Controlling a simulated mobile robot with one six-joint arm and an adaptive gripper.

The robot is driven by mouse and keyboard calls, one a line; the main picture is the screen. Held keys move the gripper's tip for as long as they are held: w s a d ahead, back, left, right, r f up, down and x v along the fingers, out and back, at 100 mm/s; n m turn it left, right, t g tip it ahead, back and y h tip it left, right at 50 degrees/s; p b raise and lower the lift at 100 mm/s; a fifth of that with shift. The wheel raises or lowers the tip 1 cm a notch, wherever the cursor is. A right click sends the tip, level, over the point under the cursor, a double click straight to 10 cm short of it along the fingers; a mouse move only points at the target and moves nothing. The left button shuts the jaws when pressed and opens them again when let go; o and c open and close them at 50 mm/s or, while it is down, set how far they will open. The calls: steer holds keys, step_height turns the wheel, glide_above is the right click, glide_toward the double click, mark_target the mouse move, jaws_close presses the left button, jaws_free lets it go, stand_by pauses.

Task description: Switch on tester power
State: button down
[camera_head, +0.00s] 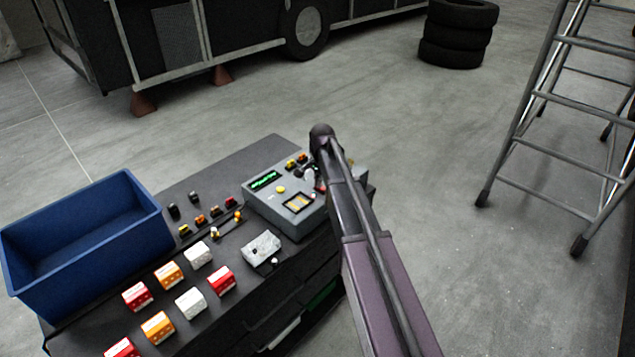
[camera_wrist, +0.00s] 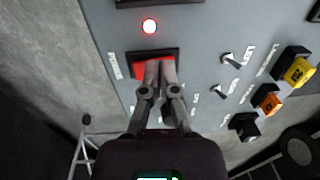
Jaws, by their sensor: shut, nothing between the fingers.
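The grey tester (camera_head: 287,222) stands on the dark bench top, with a lit green display (camera_head: 264,181) and a yellow button on its face. In the wrist view, a red rocker switch (camera_wrist: 139,70) sits in a black frame on the grey panel. My gripper (camera_wrist: 160,66) is shut and empty, its fingertips over the rocker and covering much of it; they look to be touching it, but I cannot be sure. A round red lamp (camera_wrist: 150,26) beside the switch glows. In the head view, my arm hides most of the gripper.
Toggle switches (camera_wrist: 228,58) and yellow, orange and black connectors (camera_wrist: 267,98) stand up from the panel near my fingers. A blue bin (camera_head: 88,262) and several small coloured boxes (camera_head: 170,274) occupy the bench. A ladder (camera_head: 565,150) stands on the floor to the right.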

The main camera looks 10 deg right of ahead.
mark_target(315, 188)
steer(key=shift+r, duration=0.1)
step_height(315, 188, up, 14)
steer(key=w+a+p, duration=0.1)
steer(key=p, duration=1.3)
steer(key=shift+w+f, duration=0.2)
steer(key=shift+w, duration=0.1)
steer(key=shift+s, duration=0.1)
stand_by(0.4)
steer(key=s+f+n+b, duration=0.4)
steer(key=s+n, duration=0.1)
steer(key=s, duration=0.9)
steer(key=s+f+n+b, duration=0.3)
steer(key=s+n, duration=0.2)
steer(key=s, duration=1)
steer(key=shift+d+f+n+g+b, duration=0.3)
steer(key=shift+d+f+n+b, duration=0.05)
steer(key=shift+d+n+b, duration=0.05)
steer(key=shift+s, duration=0.1)
